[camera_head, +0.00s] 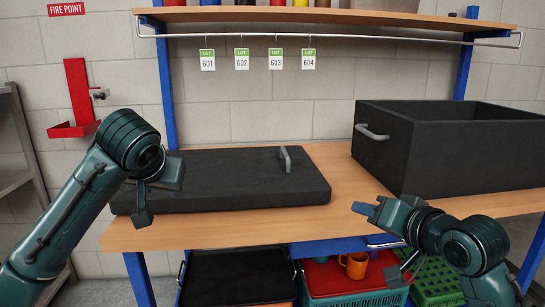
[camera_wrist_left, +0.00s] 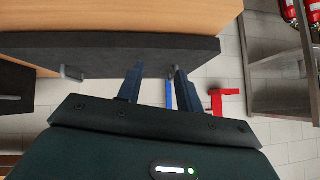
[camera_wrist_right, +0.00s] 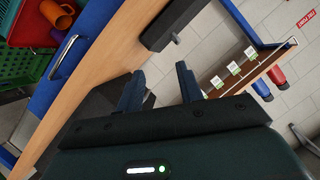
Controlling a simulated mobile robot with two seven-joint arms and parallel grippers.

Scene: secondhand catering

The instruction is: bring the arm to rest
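My left gripper (camera_head: 147,203) hangs at the left front corner of the bench, in front of a flat black lid (camera_head: 235,180). In the left wrist view its two fingers (camera_wrist_left: 157,88) stand apart with nothing between them. My right gripper (camera_head: 368,210) is over the bench's front edge, below and left of a black box (camera_head: 450,145). In the right wrist view its fingers (camera_wrist_right: 160,88) stand apart and empty. Both arms are bent, and neither gripper holds anything.
The wooden bench (camera_head: 345,180) carries the lid, with its upright handle (camera_head: 285,159), and the box. Several lot tags (camera_head: 242,60) hang from a rail. A grey shelf (camera_head: 12,150) stands left.

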